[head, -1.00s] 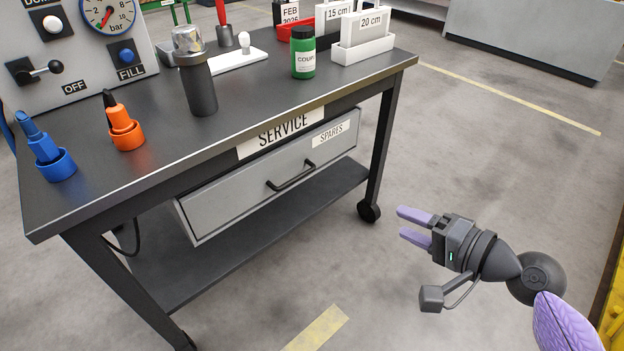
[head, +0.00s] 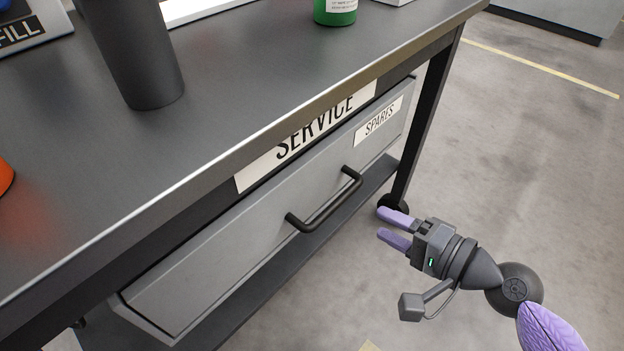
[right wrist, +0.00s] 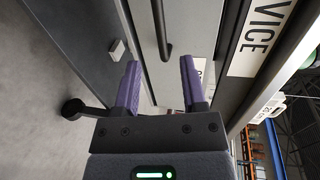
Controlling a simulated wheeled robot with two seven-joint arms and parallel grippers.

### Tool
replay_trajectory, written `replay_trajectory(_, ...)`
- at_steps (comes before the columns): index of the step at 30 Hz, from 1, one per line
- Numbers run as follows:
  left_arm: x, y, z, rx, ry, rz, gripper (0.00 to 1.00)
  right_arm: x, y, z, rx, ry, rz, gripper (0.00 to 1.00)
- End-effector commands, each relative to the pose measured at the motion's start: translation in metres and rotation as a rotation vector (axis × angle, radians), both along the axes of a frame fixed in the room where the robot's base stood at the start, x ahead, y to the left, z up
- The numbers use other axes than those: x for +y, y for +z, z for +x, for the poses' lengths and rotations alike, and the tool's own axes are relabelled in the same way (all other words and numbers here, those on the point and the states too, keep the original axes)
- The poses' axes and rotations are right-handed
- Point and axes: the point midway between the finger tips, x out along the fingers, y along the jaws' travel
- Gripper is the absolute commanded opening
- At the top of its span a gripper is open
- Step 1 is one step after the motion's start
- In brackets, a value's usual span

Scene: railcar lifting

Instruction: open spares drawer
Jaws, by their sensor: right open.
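The grey spares drawer (head: 220,250) sits under the table top, with a white SPARES label (head: 378,121) at its right end. It looks shut or nearly so. Its black bar handle (head: 325,205) runs along the middle of the front. My right gripper (head: 390,230) is open and empty, to the right of the handle and apart from it. In the right wrist view my two purple fingers (right wrist: 160,88) point toward the drawer front, with the handle (right wrist: 161,30) ahead between them. My left gripper is not in view.
The dark service table (head: 225,90) carries a black cylinder (head: 130,55) and a green bottle (head: 335,10). A SERVICE sign (head: 308,135) hangs above the drawer. A lower shelf (head: 270,270) and a table leg (head: 428,115) are close by. The floor at right is clear.

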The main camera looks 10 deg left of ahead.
Motion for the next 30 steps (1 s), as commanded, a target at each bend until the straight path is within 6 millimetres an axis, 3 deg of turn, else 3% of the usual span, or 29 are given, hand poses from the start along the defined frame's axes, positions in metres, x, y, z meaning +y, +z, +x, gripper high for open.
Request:
replay_trajectory(4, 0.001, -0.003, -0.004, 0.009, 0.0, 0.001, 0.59, 0.01, -0.005, 0.007, 0.001, -0.001, 0.004, 0.54)
replay_trajectory(9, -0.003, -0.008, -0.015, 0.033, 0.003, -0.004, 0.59, 0.043, -0.014, 0.031, 0.0, 0.002, 0.005, 0.54)
replay_trajectory(15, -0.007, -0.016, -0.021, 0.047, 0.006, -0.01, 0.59, 0.071, -0.022, 0.051, 0.001, 0.0, 0.002, 0.54)
replay_trajectory(26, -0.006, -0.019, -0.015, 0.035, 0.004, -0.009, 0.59, 0.079, -0.022, 0.057, 0.001, 0.0, 0.001, 0.54)
replay_trajectory(30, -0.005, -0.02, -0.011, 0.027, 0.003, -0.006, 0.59, 0.079, -0.022, 0.057, 0.001, 0.0, 0.001, 0.28)
